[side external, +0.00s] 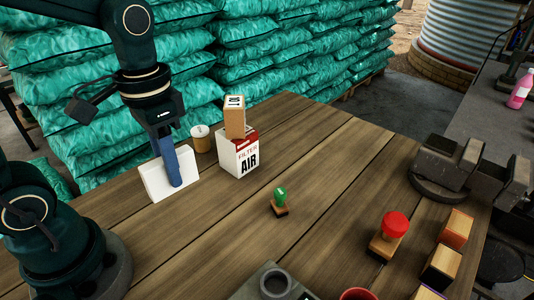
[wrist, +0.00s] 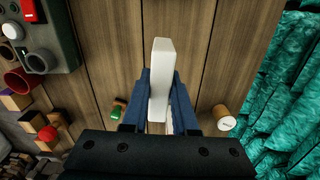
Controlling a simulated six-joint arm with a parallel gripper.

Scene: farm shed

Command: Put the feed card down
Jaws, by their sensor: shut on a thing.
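The feed card, a plain white slab (side external: 158,182), stands upright on its edge at the left of the wooden table in the side view. My gripper (side external: 176,182) is shut on it, with a blue finger across its near face. In the wrist view the white card (wrist: 160,62) sits between the two blue fingers of my gripper (wrist: 160,78). Its lower edge looks at or very near the table top; I cannot tell whether it touches.
A wooden cylinder (side external: 201,139) and a filter box (side external: 240,153) with a wooden block (side external: 234,117) on top stand just right of the card. A green-topped stamp (side external: 280,199) and red-topped stamp (side external: 389,236) stand farther right. A vise (side external: 449,168) is at the right edge. Mid-table is mostly clear.

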